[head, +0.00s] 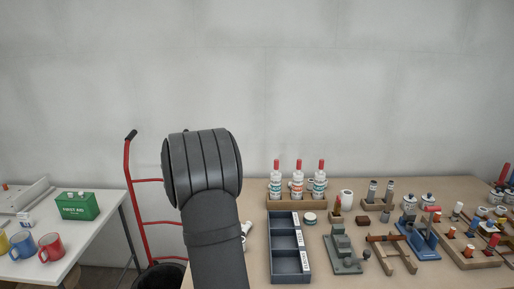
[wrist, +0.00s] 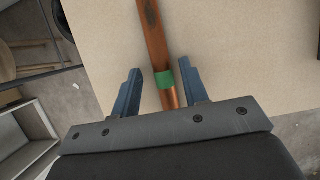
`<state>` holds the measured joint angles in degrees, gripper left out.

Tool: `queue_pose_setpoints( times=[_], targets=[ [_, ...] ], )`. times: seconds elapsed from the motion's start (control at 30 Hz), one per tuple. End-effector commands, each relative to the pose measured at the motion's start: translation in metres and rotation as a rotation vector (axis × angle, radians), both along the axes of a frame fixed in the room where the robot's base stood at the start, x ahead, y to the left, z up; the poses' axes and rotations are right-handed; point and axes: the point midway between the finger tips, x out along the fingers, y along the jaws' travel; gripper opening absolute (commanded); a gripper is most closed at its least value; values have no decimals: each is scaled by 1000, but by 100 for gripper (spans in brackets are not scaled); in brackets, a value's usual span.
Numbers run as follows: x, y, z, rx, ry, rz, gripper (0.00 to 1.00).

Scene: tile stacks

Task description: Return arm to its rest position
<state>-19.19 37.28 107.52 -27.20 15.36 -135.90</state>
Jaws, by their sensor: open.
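My gripper (wrist: 160,88) shows in the wrist view with its two blue fingers spread apart. A brown wooden rod-like piece (wrist: 153,40) with a green band and a coppery end shows between and beyond the fingers. I see a gap on both sides of it, and I cannot tell how far below the fingers it lies. In the head view my dark arm rises in front of the table's left end, and my gripper is hidden.
A blue-grey compartment tray (head: 274,262) stands right of my arm, with bottles in a wooden rack (head: 287,204) behind it. A grey device (head: 344,252) and wooden stands are further right. A red hand truck (head: 130,195) and a white table (head: 95,222) are left.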

Motion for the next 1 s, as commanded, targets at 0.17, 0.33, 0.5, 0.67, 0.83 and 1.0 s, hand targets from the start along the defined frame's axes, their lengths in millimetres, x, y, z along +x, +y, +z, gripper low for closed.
queue_pose_setpoints(
  times=[0.17,0.33,0.5,0.67,0.83,1.0],
  targets=[
    [1,0,-4,0,0,-1,41],
    [1,0,-3,0,0,-1,41],
    [1,0,-3,0,0,0,41],
    [-1,0,5,1,-3,-1,41],
    [-8,0,24,2,-4,-1,41],
    [-18,0,45,2,-4,0,41]
  ],
)
